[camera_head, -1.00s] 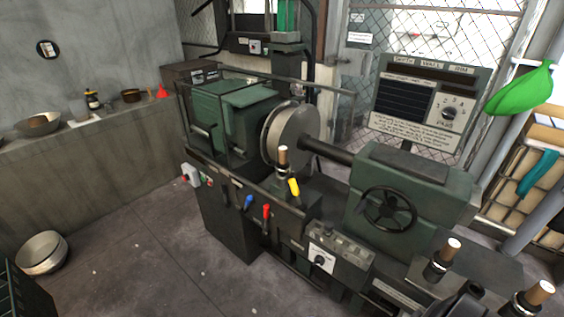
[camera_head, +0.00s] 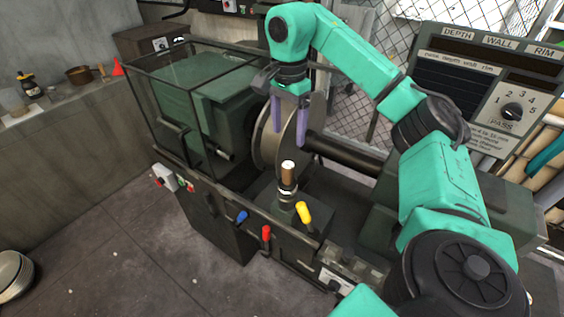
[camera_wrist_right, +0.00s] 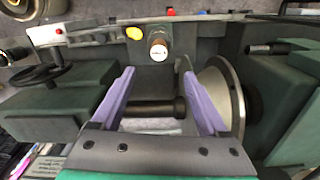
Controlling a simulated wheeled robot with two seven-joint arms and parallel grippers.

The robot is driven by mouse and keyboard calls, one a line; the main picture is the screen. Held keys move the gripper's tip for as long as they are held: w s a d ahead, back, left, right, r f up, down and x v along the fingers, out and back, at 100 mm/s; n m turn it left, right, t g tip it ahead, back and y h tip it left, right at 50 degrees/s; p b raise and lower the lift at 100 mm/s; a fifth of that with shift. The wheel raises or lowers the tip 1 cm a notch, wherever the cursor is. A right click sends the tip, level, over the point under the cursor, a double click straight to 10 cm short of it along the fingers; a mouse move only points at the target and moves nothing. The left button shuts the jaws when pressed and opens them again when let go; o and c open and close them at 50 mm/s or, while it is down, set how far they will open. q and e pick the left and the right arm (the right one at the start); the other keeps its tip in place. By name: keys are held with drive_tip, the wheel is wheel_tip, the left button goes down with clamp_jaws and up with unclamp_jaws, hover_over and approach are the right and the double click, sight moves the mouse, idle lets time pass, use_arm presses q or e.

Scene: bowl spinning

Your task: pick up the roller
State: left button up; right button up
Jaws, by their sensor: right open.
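The roller (camera_head: 288,178) stands upright in front of the lathe's round disc, with a brown grip, a pale top and a metal collar. In the right wrist view the roller (camera_wrist_right: 158,46) shows end-on, just beyond the fingertips and roughly centred between them. My right gripper (camera_head: 289,140) is open and empty, its purple fingers pointing down above and behind the roller, close to the disc. The right gripper (camera_wrist_right: 156,74) also shows in the wrist view with both fingers spread. My left gripper is not in view.
The spinning disc (camera_head: 268,140) and the green headstock (camera_head: 210,95) are left of my gripper. Yellow (camera_head: 304,212), red (camera_head: 266,233) and blue (camera_head: 237,217) levers line the front. A control panel (camera_head: 500,90) stands at the right. The floor at left is mostly clear.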

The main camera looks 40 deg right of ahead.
sight(288, 165)
drive_tip(key=f+b, duration=0.1)
drive_tip(key=f, duration=0.1)
drive_tip(key=s+a+f+b, duration=0.1)
drive_tip(key=f, duration=0.1)
drive_tip(key=f+b, duration=0.2)
drive_tip(key=f, duration=0.1)
drive_tip(key=shift+s+a, duration=0.15)
drive_tip(key=shift+s, duration=0.1)
drive_tip(key=f+p, duration=0.1)
drive_tip(key=f, duration=0.2)
drive_tip(key=w+d+f+p, duration=0.1)
drive_tip(key=f, duration=0.1)
drive_tip(key=shift+d+f+p, duration=0.1)
drive_tip(key=shift+f+p, duration=0.2)
drive_tip(key=shift+f, duration=0.5)
drive_tip(key=shift+w, duration=0.1)
clamp_jaws()
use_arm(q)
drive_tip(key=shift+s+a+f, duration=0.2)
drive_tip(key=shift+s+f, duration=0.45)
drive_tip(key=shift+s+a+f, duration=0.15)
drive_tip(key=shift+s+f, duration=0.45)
